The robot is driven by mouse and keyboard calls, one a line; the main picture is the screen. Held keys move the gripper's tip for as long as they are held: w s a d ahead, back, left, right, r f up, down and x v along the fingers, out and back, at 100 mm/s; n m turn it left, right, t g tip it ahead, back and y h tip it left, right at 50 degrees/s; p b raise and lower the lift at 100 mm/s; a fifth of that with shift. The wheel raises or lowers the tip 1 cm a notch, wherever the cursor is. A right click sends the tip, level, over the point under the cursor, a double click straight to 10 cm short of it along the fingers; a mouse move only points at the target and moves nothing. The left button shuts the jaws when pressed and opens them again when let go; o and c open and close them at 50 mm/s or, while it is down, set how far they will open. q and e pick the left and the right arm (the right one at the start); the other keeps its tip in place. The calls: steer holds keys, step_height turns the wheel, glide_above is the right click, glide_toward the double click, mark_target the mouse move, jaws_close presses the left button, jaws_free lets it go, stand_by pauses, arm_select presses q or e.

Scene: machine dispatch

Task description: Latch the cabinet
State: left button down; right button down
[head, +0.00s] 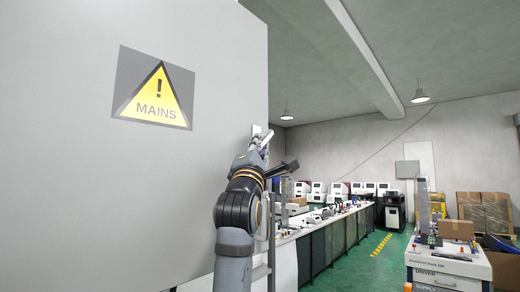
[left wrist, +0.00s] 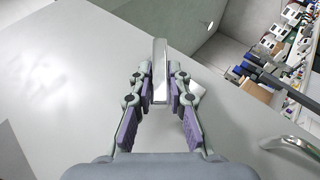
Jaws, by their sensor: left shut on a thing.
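The cabinet (head: 70,170) fills the left of the head view with a flat pale grey face. A light latch handle (head: 259,131) shows at its right edge, partly hidden by my left gripper (head: 260,146). In the left wrist view the handle (left wrist: 160,58) stands between the fingertips of my left gripper (left wrist: 160,88), which is shut on it. The grey cabinet face (left wrist: 75,80) lies behind the fingers there. I cannot tell from these views whether the latch is engaged. My right gripper is not in view.
A yellow MAINS warning sign (head: 154,94) is on the cabinet face. A curved metal handle (left wrist: 290,146) shows at the lower right of the wrist view. A long bench (head: 318,246) with equipment runs back on the right. A cart (head: 449,266) stands farther right, with green floor between.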

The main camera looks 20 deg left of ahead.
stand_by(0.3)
arm_select(q)
steer(key=c, duration=1.3)
jaws_free()
steer(key=shift+f, duration=0.1)
steer(key=v, duration=1.2)
